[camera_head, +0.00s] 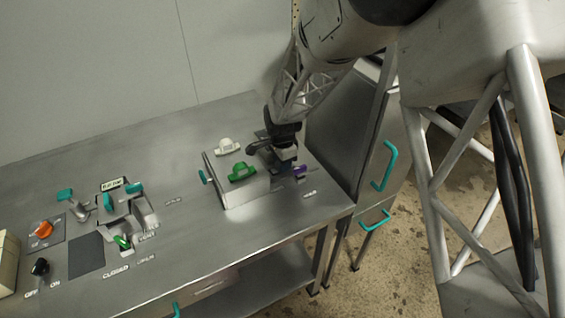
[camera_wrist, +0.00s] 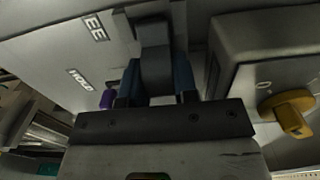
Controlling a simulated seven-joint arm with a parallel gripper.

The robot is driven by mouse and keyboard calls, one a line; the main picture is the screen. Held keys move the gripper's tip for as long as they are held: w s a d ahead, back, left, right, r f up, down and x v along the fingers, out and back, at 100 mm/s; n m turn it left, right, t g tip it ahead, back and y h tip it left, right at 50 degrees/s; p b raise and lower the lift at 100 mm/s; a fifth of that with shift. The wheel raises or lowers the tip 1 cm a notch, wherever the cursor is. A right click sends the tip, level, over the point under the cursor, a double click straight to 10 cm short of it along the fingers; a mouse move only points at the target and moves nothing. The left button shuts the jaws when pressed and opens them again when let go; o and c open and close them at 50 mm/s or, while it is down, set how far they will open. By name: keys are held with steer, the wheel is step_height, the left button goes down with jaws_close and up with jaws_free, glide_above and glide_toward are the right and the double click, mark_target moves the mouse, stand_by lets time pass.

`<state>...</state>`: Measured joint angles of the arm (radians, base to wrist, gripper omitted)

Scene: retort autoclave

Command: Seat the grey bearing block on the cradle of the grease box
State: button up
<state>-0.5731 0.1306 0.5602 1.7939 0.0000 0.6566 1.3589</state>
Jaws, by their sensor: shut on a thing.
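My gripper (camera_head: 285,143) is shut on a grey block (camera_head: 287,153) at the right rear of the pale grease box (camera_head: 246,190). In the wrist view the two dark blue fingers of my gripper (camera_wrist: 158,82) stand on either side of the grey block (camera_wrist: 155,58). A white block (camera_head: 226,146) and a green block (camera_head: 242,173) sit on top of the box, to the left of my gripper. The cradle is hidden or cannot be made out. I cannot tell whether the held block touches anything beneath it.
A purple part (camera_head: 299,171) is close by my gripper, also in the wrist view (camera_wrist: 107,98). A steel cabinet (camera_head: 345,130) stands close on the right. The table middle (camera_head: 180,180) is clear; controls stand at left.

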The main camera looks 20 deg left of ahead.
stand_by(0.4)
steer(key=o, duration=1.4)
steer(key=shift+f, duration=0.1)
steer(key=shift+o, duration=0.2)
steer(key=shift+r, duration=3.55)
steer(key=shift+d, duration=0.1)
